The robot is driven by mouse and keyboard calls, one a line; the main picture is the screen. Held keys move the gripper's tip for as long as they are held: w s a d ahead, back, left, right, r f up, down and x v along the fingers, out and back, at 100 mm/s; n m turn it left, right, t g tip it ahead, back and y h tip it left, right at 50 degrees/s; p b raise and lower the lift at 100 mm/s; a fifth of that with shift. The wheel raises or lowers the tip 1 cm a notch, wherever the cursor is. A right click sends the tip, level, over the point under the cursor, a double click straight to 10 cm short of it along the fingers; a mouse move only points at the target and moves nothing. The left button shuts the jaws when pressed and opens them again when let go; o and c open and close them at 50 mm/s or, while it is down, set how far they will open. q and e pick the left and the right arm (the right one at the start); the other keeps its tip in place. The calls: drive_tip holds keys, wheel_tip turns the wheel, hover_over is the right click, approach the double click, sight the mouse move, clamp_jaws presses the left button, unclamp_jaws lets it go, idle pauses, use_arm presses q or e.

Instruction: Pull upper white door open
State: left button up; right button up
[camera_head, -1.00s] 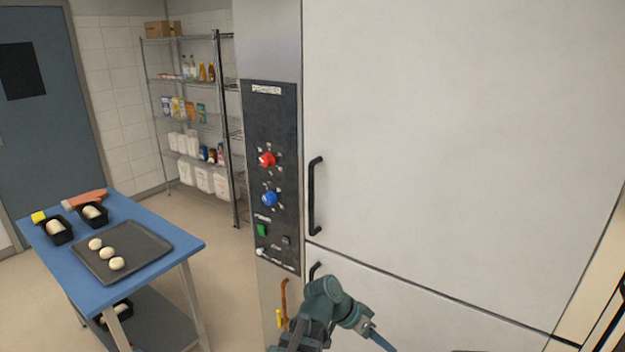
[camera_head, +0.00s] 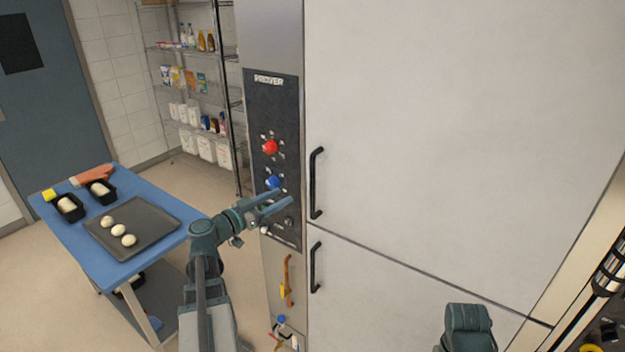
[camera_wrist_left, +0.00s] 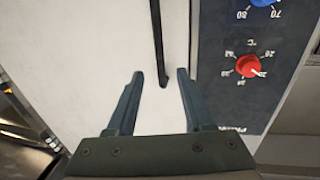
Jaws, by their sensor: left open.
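The upper white door (camera_head: 450,120) of the prover fills the middle and right of the head view and looks closed. Its black vertical bar handle (camera_head: 316,183) is at its lower left edge. My left gripper (camera_head: 287,199) is open and empty, in front of the control panel, just left of the handle's lower part. In the left wrist view the handle (camera_wrist_left: 157,35) shows beyond the open fingers of my left gripper (camera_wrist_left: 160,76), its end roughly in line with the gap between the tips. Whether it lies between them in depth is unclear. My right gripper is not seen.
The panel (camera_head: 272,110) carries a red knob (camera_head: 270,147) and a blue knob (camera_head: 272,182). A lower door (camera_head: 390,300) with its own handle (camera_head: 315,267) sits below. A blue table (camera_head: 70,225) with a dough tray (camera_head: 165,228) stands left.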

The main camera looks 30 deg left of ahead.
use_arm(q)
drive_tip(key=x, duration=1.3)
drive_tip(key=shift+w+f, duration=0.1)
clamp_jaws()
idle(1.0)
